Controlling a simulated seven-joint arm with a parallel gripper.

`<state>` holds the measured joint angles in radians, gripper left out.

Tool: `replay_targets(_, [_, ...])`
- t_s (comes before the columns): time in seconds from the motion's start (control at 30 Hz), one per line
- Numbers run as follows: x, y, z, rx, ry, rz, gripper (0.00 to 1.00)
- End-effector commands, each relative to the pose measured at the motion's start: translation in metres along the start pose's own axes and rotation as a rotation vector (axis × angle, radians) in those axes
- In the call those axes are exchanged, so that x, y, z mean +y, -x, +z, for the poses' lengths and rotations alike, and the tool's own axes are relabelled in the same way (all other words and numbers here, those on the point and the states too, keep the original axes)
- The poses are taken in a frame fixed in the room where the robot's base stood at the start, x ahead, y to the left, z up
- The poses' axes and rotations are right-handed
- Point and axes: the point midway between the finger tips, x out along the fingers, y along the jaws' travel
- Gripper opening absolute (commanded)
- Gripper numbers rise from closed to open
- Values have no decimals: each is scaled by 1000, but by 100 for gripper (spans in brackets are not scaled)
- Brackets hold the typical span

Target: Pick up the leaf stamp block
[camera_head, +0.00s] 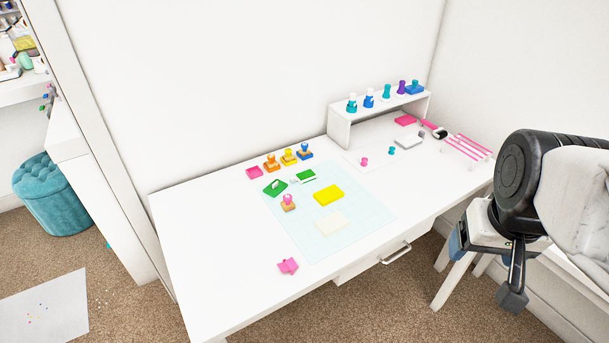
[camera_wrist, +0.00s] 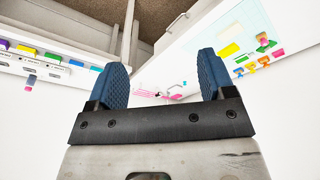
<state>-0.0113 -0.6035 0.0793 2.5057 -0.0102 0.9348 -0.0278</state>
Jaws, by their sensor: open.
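Several small stamp blocks with knobbed handles stand on the white desk. I cannot tell which one bears the leaf. My gripper (camera_wrist: 160,80) is open and empty, its two blue fingers wide apart. In the head view it hangs at the right, off the desk's right front and well away from the stamps.
A green pad (camera_head: 275,187), a yellow block (camera_head: 328,195) and a cream sheet (camera_head: 331,223) lie on the mat. Pink pieces (camera_head: 288,265) lie near the desk's front. A small shelf (camera_head: 340,126) with bottles and a pink rack (camera_head: 468,146) stand behind and right. Much of the desk's left is clear.

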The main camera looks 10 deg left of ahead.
Motion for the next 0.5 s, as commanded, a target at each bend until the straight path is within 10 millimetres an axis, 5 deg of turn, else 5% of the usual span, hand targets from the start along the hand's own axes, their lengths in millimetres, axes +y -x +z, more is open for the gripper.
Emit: replay_targets(0.5, [-47,-28,-106,-46,393,-34,76])
